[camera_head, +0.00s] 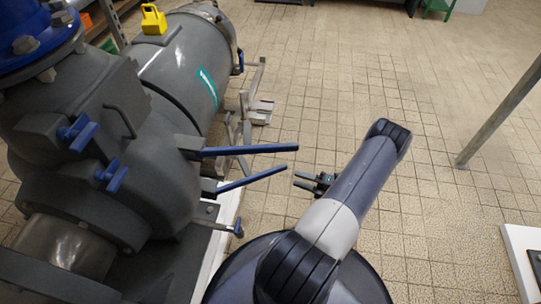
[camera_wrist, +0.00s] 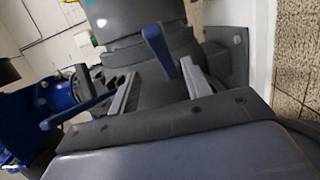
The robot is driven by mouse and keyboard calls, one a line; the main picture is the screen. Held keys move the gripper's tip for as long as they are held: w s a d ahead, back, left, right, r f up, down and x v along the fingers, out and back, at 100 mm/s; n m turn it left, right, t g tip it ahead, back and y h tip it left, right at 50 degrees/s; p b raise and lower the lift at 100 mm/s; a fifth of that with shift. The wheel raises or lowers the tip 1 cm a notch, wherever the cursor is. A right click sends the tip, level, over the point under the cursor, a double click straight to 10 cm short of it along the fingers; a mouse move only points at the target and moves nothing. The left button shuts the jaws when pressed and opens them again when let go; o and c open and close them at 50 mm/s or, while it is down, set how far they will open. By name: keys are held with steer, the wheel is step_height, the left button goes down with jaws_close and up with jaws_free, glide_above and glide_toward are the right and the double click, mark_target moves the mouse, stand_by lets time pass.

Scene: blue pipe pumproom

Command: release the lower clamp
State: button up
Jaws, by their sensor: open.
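Two long blue lever handles stick out to the right from the grey pump body in the head view. The upper lever (camera_head: 250,150) and the lower lever (camera_head: 256,179) lie one below the other; the lower one appears to be the lower clamp. My gripper (camera_head: 300,181) is open and empty, just right of the lower lever's free end. In the wrist view my open fingers (camera_wrist: 158,88) show with a blue lever (camera_wrist: 159,48) beyond the gap between them. Another blue lever (camera_wrist: 78,112) lies to the left, past the left finger. I cannot tell which lever is which there.
The grey pump body (camera_head: 150,175) fills the left, with small blue clamp screws (camera_head: 77,132) on its side. A yellow block (camera_head: 153,19) sits on the grey cylinder. A metal post (camera_head: 500,112) stands at right. The tiled floor between is clear.

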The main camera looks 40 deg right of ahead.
mark_target(276, 172)
steer(key=b+x, duration=0.2)
steer(key=x, duration=0.8)
steer(key=shift+w+a, duration=0.2)
steer(key=shift+w, duration=0.15)
jaws_close()
